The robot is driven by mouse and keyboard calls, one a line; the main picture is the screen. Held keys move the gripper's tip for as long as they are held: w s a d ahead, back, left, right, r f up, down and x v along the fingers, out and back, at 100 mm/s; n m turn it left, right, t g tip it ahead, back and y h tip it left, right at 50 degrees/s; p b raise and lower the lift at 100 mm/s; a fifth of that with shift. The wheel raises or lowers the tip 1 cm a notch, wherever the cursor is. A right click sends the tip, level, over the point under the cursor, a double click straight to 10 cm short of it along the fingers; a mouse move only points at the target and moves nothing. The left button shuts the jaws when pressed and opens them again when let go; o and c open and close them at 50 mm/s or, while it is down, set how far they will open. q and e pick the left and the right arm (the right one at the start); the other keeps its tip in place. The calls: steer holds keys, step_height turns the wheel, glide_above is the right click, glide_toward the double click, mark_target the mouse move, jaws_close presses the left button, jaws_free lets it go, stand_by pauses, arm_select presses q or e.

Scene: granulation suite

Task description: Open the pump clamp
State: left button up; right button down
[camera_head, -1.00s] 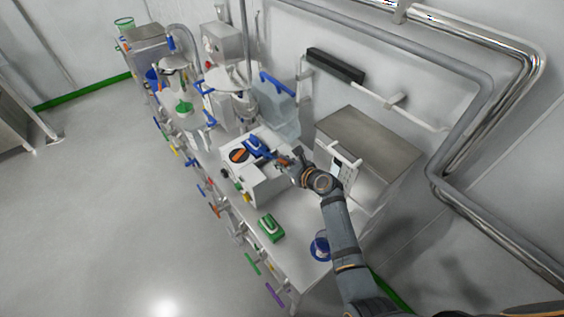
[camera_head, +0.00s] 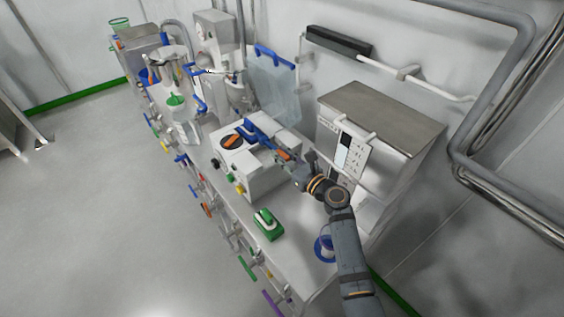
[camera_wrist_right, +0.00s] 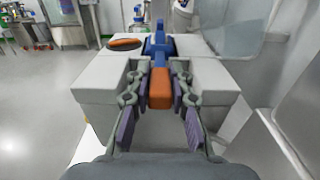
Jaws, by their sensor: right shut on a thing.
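The pump (camera_head: 262,180) is a white box on the bench, with a black round rotor with an orange bar (camera_head: 231,142) on top. Its blue clamp (camera_head: 258,131) has an orange handle end (camera_head: 282,155). In the right wrist view the blue clamp (camera_wrist_right: 160,45) lies straight ahead, with its orange handle (camera_wrist_right: 160,88) between the fingers. My right gripper (camera_head: 286,157) is shut on this handle; it also shows in the right wrist view (camera_wrist_right: 159,78). The fingers hide part of the clamp in the head view. My left gripper is not in view.
A white cabinet with a steel top (camera_head: 385,118) stands right of the pump, close to my arm. A green and white object (camera_head: 267,224) and a blue round container (camera_head: 325,248) are at the bench's near end. A clear bag (camera_head: 272,85) hangs behind. The floor at left is free.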

steer(key=c, duration=1.2)
jaws_free()
steer(key=v, duration=1.2)
steer(key=shift+c, duration=0.3)
